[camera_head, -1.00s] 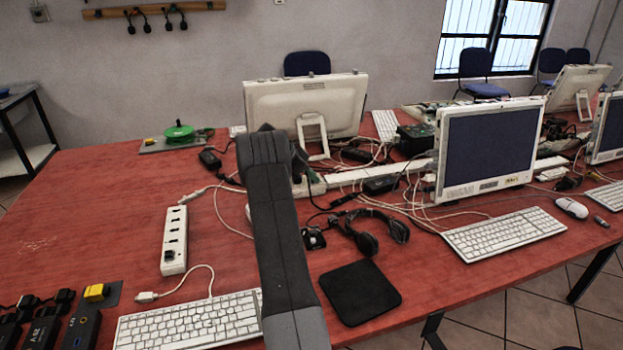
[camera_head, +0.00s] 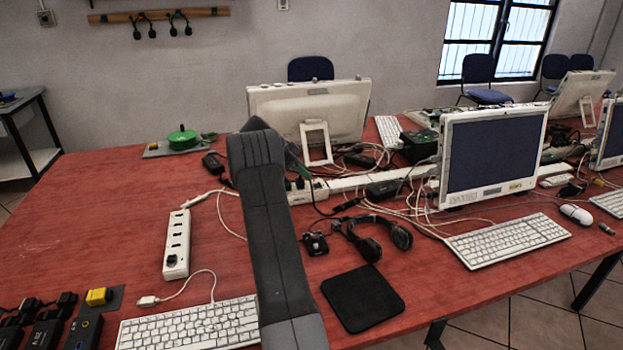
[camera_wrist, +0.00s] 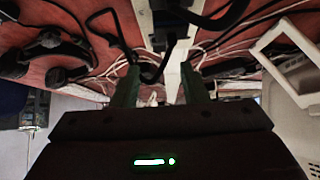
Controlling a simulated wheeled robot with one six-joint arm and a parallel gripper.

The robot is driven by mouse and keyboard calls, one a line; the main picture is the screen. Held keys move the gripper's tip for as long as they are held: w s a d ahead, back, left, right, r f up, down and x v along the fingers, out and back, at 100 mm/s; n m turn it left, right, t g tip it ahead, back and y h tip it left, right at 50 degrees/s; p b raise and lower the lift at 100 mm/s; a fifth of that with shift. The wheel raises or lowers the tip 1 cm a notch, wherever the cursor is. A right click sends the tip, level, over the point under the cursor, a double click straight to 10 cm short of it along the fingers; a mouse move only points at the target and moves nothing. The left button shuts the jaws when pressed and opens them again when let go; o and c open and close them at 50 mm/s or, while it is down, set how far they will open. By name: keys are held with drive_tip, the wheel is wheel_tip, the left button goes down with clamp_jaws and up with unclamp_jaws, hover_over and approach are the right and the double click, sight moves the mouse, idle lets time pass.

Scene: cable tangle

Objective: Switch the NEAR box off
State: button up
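A white multi-socket box (camera_head: 176,247) lies on the red table at left centre in the head view, with a black plug or switch at its front end. A second white socket box (camera_head: 308,190) with plugs and cables lies further back beside my arm. No label tells which is the near box. My gripper (camera_wrist: 160,88) shows two green fingers set apart, with no object clearly clasped. A black plug (camera_wrist: 167,45) and a white strip lie beyond the fingertips. In the head view my arm hides most of the gripper; a green part (camera_head: 292,155) shows beside it.
Headphones (camera_head: 378,238), a black pad (camera_head: 362,298) and a keyboard (camera_head: 190,324) lie around my arm. A monitor (camera_head: 313,112) stands behind it. Loose cables (camera_head: 228,215) cross the table. Black boxes (camera_head: 50,332) sit at front left. Bare table lies left of the near-side socket box.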

sight(318, 184)
drive_tip(key=v, duration=0.7)
drive_tip(key=shift+a+r, duration=0.25)
drive_tip(key=shift+r, duration=0.05)
drive_tip(key=x, duration=1.3)
drive_tip(key=shift+d+f, duration=0.15)
drive_tip(key=shift+d, duration=0.05)
drive_tip(key=shift+d+p, duration=0.15)
drive_tip(key=shift+p, duration=0.55)
drive_tip(key=shift+f, duration=0.15)
drive_tip(key=shift+f+b, duration=0.15)
drive_tip(key=shift+b, duration=0.55)
